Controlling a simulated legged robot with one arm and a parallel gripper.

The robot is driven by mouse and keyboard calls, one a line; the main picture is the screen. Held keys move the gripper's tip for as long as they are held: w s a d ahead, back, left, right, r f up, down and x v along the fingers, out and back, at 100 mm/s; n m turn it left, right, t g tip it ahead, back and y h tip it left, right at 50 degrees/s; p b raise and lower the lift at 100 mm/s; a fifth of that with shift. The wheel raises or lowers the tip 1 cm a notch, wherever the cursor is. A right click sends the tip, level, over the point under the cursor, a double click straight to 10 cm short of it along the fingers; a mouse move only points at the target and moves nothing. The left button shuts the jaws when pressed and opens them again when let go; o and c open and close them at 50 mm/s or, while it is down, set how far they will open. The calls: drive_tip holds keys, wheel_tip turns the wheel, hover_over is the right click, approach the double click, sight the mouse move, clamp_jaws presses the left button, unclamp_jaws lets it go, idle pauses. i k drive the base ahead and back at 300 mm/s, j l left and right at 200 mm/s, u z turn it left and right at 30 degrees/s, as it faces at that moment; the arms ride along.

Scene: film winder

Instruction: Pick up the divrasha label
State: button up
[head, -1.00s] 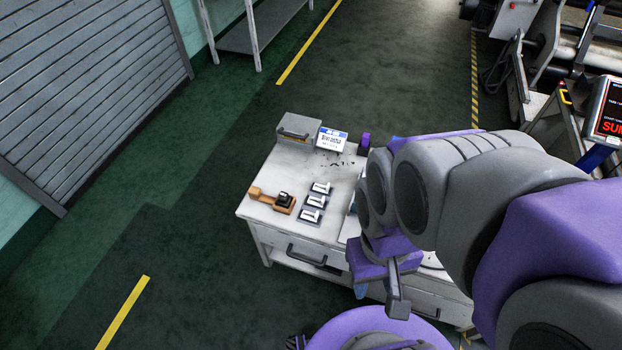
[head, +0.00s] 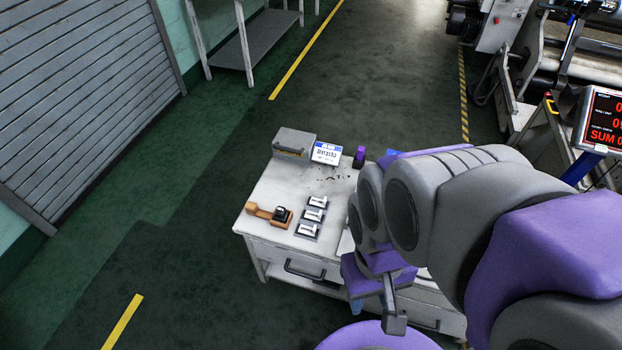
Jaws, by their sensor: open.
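The divrasha label (head: 326,153) is a small white card with a blue top band and dark lettering. It is at the back of the white table, beside a grey box and apart from my gripper. My gripper (head: 394,322) hangs at the front side of the table, lower right of the label, with nothing visible in it. My arm hides the right part of the table.
The grey box (head: 294,143) stands left of the label and a purple object (head: 360,157) right of it. Several small white-topped items (head: 312,215) and a brown tool (head: 270,213) lie on the white table (head: 262,198). A red-digit display (head: 604,118) stands at right. Floor left is clear.

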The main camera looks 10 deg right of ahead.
sight(314, 201)
drive_tip(key=z, duration=2.25)
drive_tip(key=k+j, duration=0.15)
drive_tip(key=j, duration=0.3)
drive_tip(key=k+j+z, duration=0.15)
drive_tip(key=j, duration=0.3)
drive_tip(key=k+j, duration=0.2)
drive_tip(key=j, duration=0.2)
drive_tip(key=k+j+z, duration=0.15)
drive_tip(key=j, duration=0.3)
drive_tip(key=k+j, duration=0.2)
drive_tip(key=j, duration=0.2)
drive_tip(key=z, duration=0.05)
